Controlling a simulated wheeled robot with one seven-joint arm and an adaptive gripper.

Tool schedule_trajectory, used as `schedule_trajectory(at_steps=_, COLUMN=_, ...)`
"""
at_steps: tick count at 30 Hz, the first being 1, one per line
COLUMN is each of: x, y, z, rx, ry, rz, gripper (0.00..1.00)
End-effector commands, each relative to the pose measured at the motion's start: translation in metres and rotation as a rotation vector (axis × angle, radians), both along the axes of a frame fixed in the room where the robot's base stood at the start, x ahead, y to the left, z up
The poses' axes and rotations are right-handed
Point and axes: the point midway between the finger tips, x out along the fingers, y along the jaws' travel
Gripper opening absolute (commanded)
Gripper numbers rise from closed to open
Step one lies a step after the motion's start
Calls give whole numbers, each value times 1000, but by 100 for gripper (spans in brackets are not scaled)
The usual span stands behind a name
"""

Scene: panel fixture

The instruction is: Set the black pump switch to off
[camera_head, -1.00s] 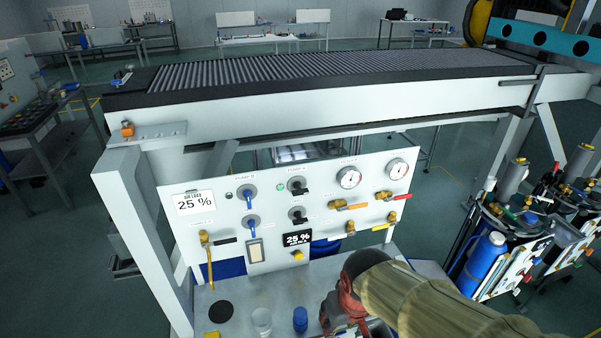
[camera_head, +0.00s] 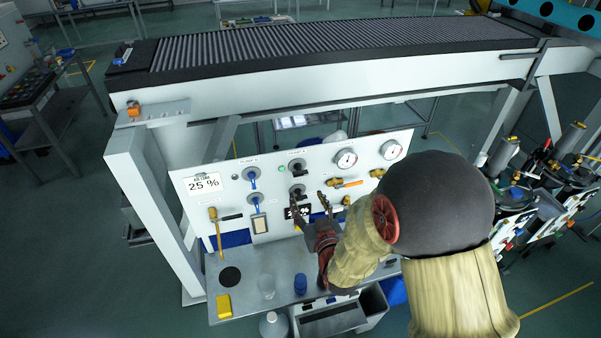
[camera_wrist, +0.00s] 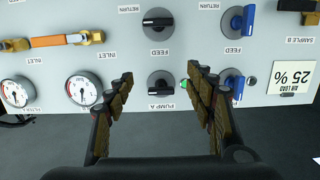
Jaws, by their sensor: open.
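The black pump switch (camera_head: 297,165) is the upper black knob on the white panel (camera_head: 235,190). In the wrist view, which is upside down, this switch (camera_wrist: 160,85) carries the label "PUMP A", and its handle looks about sideways. A green lamp (camera_wrist: 184,83) is beside it. A second black knob (camera_wrist: 158,22), labelled "FEED", is on the panel in line with it. My gripper (camera_head: 309,208) is open and empty in front of the panel. In the wrist view the gripper (camera_wrist: 161,74) has its fingers spread on either side of the pump switch, apart from it.
Blue knobs (camera_wrist: 235,86) are close beside the black ones. Gauges (camera_head: 346,159) and orange-handled valves (camera_head: 347,184) are to the right. A shelf below holds a blue cup (camera_head: 300,285), a clear cup (camera_head: 267,287) and a yellow block (camera_head: 223,306). A roller conveyor (camera_head: 330,50) runs above.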

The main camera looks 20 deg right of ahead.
Motion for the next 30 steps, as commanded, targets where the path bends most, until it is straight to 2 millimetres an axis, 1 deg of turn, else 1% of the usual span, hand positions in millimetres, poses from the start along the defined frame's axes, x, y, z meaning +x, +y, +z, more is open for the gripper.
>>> schedule_trajectory(at_steps=1, x=1, y=0, z=13, rx=0, ry=-48, rz=0, gripper=55)
schedule_trajectory(at_steps=3, x=2, y=0, z=26, rx=0, ry=-98, rz=0, gripper=55)
schedule_trajectory(at_steps=6, x=4, y=0, z=36, rx=0, ry=-134, rz=0, gripper=55)
schedule_trajectory(at_steps=8, x=8, y=0, z=37, rx=0, ry=-139, rz=0, gripper=55)
schedule_trajectory(at_steps=11, x=20, y=0, z=37, rx=0, ry=-139, rz=0, gripper=55)
schedule_trajectory(at_steps=18, x=57, y=0, z=37, rx=0, ry=-136, rz=0, gripper=55)
schedule_trajectory(at_steps=21, x=69, y=0, z=37, rx=0, ry=-137, rz=0, gripper=55)
schedule_trajectory(at_steps=25, x=78, y=0, z=38, rx=0, ry=-138, rz=0, gripper=55)
schedule_trajectory(at_steps=30, x=80, y=0, z=37, rx=0, ry=-136, rz=0, gripper=55)
